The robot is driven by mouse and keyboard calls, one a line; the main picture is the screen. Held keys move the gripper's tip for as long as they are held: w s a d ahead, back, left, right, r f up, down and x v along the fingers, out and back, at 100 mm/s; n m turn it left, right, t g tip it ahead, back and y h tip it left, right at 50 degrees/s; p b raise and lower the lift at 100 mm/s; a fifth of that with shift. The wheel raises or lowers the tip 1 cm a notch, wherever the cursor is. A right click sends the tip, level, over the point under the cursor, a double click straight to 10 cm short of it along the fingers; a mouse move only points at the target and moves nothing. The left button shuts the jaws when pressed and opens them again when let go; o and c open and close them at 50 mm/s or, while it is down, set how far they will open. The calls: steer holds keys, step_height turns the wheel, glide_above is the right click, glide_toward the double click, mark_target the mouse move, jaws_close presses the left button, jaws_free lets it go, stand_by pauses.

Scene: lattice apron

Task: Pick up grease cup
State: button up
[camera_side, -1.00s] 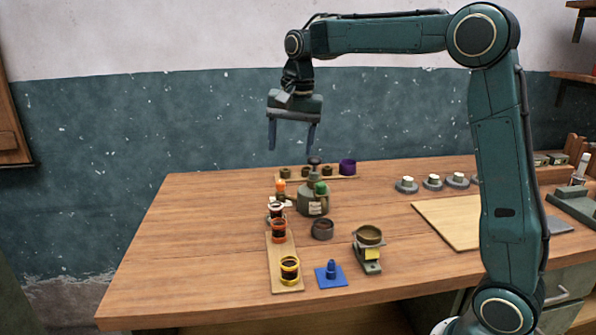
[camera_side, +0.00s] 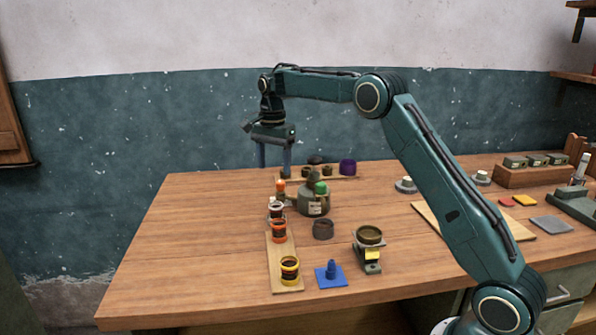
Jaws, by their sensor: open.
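Several cups are in view, and I cannot tell which is the grease cup. A small dark round cup (camera_side: 322,229) stands alone on the table in front of the grey-green can (camera_side: 314,202). A brownish open cup (camera_side: 369,236) sits on a grey stand with a yellow label. Red-orange (camera_side: 279,232) and yellow-ringed (camera_side: 289,268) cups stand on the front wooden strip. A purple cup (camera_side: 347,167) stands on the back strip. My gripper (camera_side: 274,170) is open, empty and pointing down near the left end of the back strip. Its right finger overlaps the strip in view.
A blue plate with a blue peg (camera_side: 331,274) lies at the front. At the right are a pale board (camera_side: 440,220), grey pieces with white tops and a wooden box (camera_side: 530,175). The left of the table (camera_side: 190,240) is clear.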

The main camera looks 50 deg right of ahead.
mark_target(276, 205)
steer(key=shift+f, duration=0.15)
steer(key=shift+f, duration=4.15)
steer(key=shift+f, duration=2.6)
steer(key=c, duration=1.2)
steer(key=shift+r, duration=0.2)
